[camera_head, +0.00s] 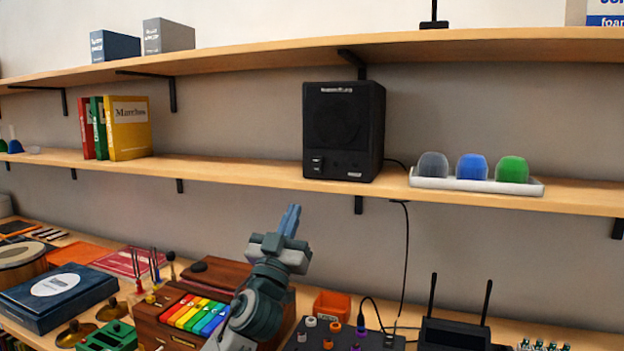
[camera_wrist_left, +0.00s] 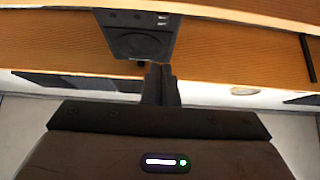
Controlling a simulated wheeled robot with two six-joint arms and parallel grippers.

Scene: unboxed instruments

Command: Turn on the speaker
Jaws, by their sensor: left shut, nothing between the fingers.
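The speaker (camera_head: 342,125) is a black box standing upright on the middle shelf (camera_head: 240,172). Its front has a round cone and a small switch panel (camera_head: 317,164) at the lower left. A cable runs from behind it down past the shelf edge. My left gripper (camera_head: 291,217) is shut and empty, pointing up, below and to the left of the speaker, apart from it. In the left wrist view the speaker (camera_wrist_left: 136,38) appears upside down just beyond the shut fingers (camera_wrist_left: 160,72). Whether the speaker is on cannot be told. My right gripper is not in view.
A white tray (camera_head: 425,184) with three coloured domes stands right of the speaker. Books (camera_head: 128,128) stand at the shelf's left. A shelf bracket (camera_head: 358,204) hangs beneath the speaker. The lower bench holds a colourful xylophone (camera_head: 195,313), a router (camera_head: 455,333) and other items.

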